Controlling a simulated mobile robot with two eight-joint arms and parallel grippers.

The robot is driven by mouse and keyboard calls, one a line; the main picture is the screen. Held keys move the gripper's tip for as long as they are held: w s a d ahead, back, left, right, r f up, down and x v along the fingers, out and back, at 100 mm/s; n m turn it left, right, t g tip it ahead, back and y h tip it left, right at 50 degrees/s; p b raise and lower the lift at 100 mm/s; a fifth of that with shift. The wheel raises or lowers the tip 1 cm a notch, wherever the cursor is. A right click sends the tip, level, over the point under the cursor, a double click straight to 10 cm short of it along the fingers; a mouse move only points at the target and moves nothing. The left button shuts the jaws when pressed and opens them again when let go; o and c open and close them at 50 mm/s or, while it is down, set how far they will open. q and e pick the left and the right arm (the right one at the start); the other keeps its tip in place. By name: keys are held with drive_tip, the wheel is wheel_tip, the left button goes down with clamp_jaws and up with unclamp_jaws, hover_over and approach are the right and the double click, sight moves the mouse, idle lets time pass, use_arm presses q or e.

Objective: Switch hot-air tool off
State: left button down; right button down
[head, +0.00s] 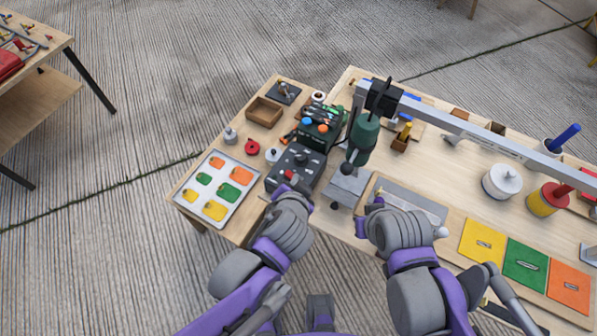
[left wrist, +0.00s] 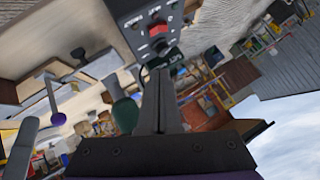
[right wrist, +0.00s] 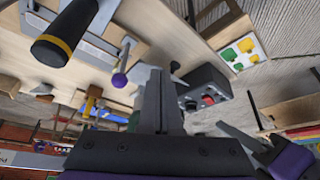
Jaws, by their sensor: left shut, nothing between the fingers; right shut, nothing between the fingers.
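A dark grey control box (head: 297,166) sits near the front of the left-hand table, with a red part on its front. In the left wrist view its front panel shows a red switch (left wrist: 158,29) with a dark knob beside it. The green hot-air tool (head: 362,142) hangs upright from a stand right of the box. My left gripper (head: 287,185) is shut and empty just in front of the box; in the left wrist view its fingertips (left wrist: 160,72) point at the panel. Contact cannot be told. My right gripper (head: 374,199) is shut and empty over the right table's front edge.
A tray (head: 246,197) of coloured tags lies left of the box. A long metal rail (head: 470,136) crosses above the right table. Coloured pads (head: 525,262) lie at front right.

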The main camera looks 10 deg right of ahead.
use_arm(q)
drive_tip(key=v, duration=0.3)
drive_tip(key=shift+s+d, duration=0.1)
drive_tip(key=shift+d, duration=0.05)
use_arm(e)
drive_tip(key=shift+r, duration=0.35)
drive_tip(key=shift+d, duration=0.1)
